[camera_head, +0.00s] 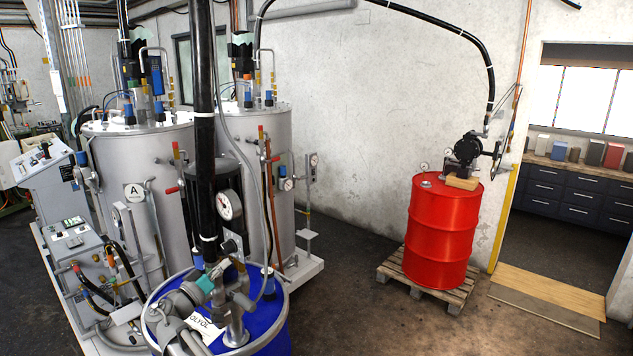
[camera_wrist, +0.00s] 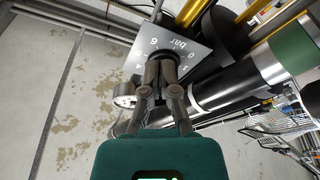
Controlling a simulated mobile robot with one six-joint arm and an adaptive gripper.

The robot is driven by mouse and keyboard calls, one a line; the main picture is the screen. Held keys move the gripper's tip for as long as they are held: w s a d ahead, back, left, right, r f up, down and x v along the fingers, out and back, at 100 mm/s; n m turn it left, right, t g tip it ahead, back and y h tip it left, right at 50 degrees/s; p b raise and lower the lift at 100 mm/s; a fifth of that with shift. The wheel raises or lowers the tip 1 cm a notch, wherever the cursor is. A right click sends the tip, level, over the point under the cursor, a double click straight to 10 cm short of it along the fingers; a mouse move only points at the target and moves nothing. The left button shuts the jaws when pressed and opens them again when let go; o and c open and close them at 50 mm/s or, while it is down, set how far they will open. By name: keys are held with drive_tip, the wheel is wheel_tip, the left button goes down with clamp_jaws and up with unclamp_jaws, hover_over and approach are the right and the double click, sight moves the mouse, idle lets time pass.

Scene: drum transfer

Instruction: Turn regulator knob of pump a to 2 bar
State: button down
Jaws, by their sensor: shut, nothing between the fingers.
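In the wrist view, a pale square scale plate (camera_wrist: 188,42) marked "bar" with 0, 1 and 6 sits tilted at the top centre. My gripper (camera_wrist: 161,62) is right in front of the plate's middle, its fingers shut and nothing seen between them. The dark regulator knob is mostly hidden behind the fingertips, so its pointer and setting cannot be read. In the head view, a black pump (camera_head: 203,180) with a round white gauge (camera_head: 229,204) stands on a blue drum (camera_head: 272,328).
A dark cylinder (camera_wrist: 218,90) and yellow rods lie close right of the fingers in the wrist view. Tall grey tanks (camera_head: 150,150) and a control cabinet (camera_head: 45,180) stand at left. A red drum (camera_head: 440,225) on a pallet stands at right; floor between is clear.

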drive_tip(key=shift+w+d, duration=0.35)
drive_tip(key=shift+w, duration=0.05)
drive_tip(key=shift+w+a+r+p, duration=0.15)
drive_tip(key=shift+a+r+p, duration=0.05)
drive_tip(key=shift+r+p, duration=0.15)
idle(1.0)
drive_tip(key=shift+w+a, duration=0.15)
drive_tip(key=shift+a, duration=0.1)
idle(0.8)
drive_tip(key=shift+f, duration=0.1)
drive_tip(key=shift+d+f+b, duration=0.2)
drive_tip(key=shift+f+b, duration=0.15)
drive_tip(key=shift+b, duration=0.15)
drive_tip(key=r+v, duration=0.1)
drive_tip(key=v, duration=0.5)
drive_tip(key=shift+a, duration=0.3)
